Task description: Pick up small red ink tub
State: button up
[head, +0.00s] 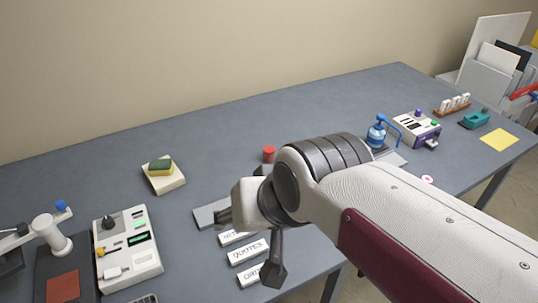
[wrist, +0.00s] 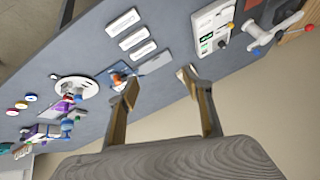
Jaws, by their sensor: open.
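Label plates (head: 248,251) and a grey slab (head: 207,214) lie under my gripper. A sponge on a pale block (head: 163,175) and a white control box (head: 127,248) stand left. A blue device (head: 376,134) and a purple-white machine (head: 416,129) stand right. The back middle is clear.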

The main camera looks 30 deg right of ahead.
aim_at(269, 154)
jog(key=w+d+r+m+t+h, duration=0.2)
jog(key=w+m+t, duration=0.3)
jog(key=w+m, duration=2.25)
jog(key=w+d+f+m+h, duration=0.3)
jog(key=w+d+f, duration=0.2)
jog(key=w, duration=0.2)
jog(key=w+d+f+m+h, duration=0.25)
jog(key=w+d+f, duration=0.2)
jog(key=w, duration=0.25)
jog(key=d+f+m+g+h, duration=0.1)
jog(key=d+f+m, duration=0.1)
jog(key=f+m, duration=0.2)
jog(key=s+d+f+m+g+h, duration=0.1)
jog(key=d+f+m+g+h, duration=0.1)
jog(key=d+f+m, duration=0.1)
jog(key=s+d+f+m+g+h, duration=0.1)
jog(key=d+f+m+g+h, duration=0.1)
jog(key=f, duration=0.5)
jog(key=shift+s+d+m, duration=0.1)
jog(key=shift+d+m, duration=0.2)
jog(key=shift+m, duration=0.4)
jog(key=shift+s+d+m, duration=0.1)
jog(key=shift+d+m, duration=0.2)
jog(key=shift+m, duration=0.4)
jog(key=shift+s+d+f+m+g+h, duration=0.25)
jog(key=shift+s+f+m+g, duration=0.15)
jog(key=shift+f, duration=0.1)
